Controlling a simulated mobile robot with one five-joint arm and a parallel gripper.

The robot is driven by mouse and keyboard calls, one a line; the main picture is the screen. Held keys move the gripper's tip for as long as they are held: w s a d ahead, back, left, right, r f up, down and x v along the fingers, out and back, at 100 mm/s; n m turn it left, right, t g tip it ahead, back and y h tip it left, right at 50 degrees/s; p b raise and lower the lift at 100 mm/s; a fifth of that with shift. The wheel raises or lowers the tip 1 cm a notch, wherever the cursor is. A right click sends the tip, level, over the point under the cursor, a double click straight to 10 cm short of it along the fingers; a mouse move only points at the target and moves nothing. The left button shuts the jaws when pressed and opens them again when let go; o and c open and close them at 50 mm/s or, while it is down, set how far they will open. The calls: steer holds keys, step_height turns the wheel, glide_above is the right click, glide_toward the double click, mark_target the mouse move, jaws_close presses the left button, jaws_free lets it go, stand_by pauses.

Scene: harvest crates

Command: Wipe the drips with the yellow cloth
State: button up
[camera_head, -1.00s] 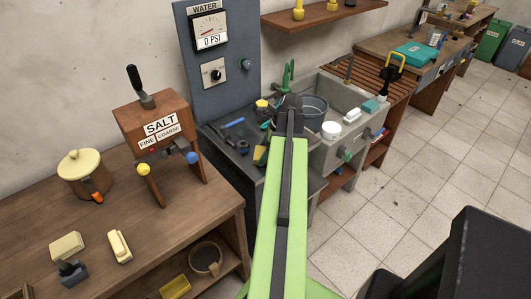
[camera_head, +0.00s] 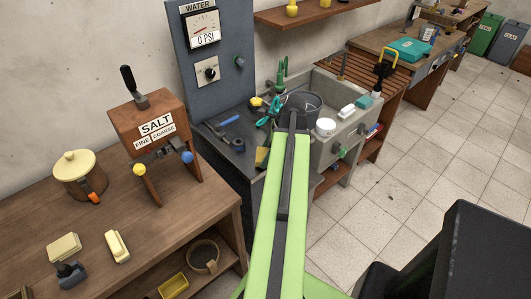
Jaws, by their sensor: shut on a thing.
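My lime-green arm (camera_head: 285,215) reaches forward from the bottom middle to the dark counter and sink. Its dark far end lies in front of a dark bucket (camera_head: 304,106). My gripper cannot be made out behind the arm. A small yellow piece (camera_head: 262,156) lies at the counter's front edge, just left of the arm and partly hidden by it. I cannot tell whether it is the yellow cloth. No drips can be made out at this size.
A wooden bench (camera_head: 205,215) at the left bears the salt dispenser (camera_head: 150,125) and a lidded pot (camera_head: 80,177). The grey sink (camera_head: 325,155) stands right of the arm, with a white tub (camera_head: 326,127) by its front. The tiled floor (camera_head: 430,165) at the right is clear.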

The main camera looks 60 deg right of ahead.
steer(key=shift+r+p, duration=2.2)
steer(key=shift+r, duration=0.4)
steer(key=shift+r, duration=0.1)
step_height(320, 180, up, 3)
steer(key=p, duration=0.3)
steer(key=shift+s, duration=0.1)
